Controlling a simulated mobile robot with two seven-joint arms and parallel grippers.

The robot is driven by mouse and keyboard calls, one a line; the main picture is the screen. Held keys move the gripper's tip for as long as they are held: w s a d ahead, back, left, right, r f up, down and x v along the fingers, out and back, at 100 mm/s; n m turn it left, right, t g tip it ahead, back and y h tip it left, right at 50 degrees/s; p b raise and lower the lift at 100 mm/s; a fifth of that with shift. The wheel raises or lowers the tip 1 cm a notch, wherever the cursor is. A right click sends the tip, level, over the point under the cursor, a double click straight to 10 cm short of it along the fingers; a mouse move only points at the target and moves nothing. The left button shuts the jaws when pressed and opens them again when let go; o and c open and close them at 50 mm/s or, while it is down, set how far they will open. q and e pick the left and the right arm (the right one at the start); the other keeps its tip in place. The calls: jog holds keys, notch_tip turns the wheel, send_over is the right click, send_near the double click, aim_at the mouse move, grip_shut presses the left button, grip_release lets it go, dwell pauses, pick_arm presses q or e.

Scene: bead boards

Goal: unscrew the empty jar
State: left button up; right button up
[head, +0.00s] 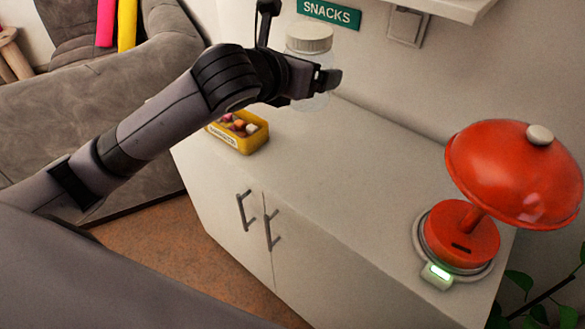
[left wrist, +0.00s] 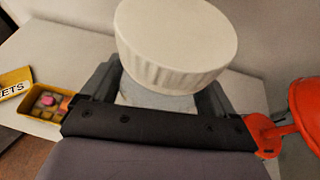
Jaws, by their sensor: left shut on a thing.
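The clear jar (head: 316,48) has an off-white ribbed lid (head: 309,37) on it and looks empty. It is upright near the wall, over the back of the white cabinet. My left gripper (head: 318,79) is shut on the jar body below the lid. In the left wrist view the lid (left wrist: 175,42) fills the top middle, and the jar body (left wrist: 150,96) shows between the fingers (left wrist: 158,92). The jar's base is partly hidden, and I cannot tell whether it touches the cabinet top. My right gripper is not in view.
A yellow box of colourful sweets (head: 241,144) stands at the cabinet's left edge under my left arm. A red lamp (head: 515,170) stands at the right end. The cabinet top (head: 345,165) between them is clear. A shelf (head: 450,8) juts out above.

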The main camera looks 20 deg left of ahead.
pick_arm(q)
jog(key=shift+w+f, duration=0.1)
jog(key=shift+f, duration=0.1)
notch_tip(320, 180, down, 19)
dwell(0.4)
jog(key=shift+f, duration=0.2)
jog(key=o, duration=1.8)
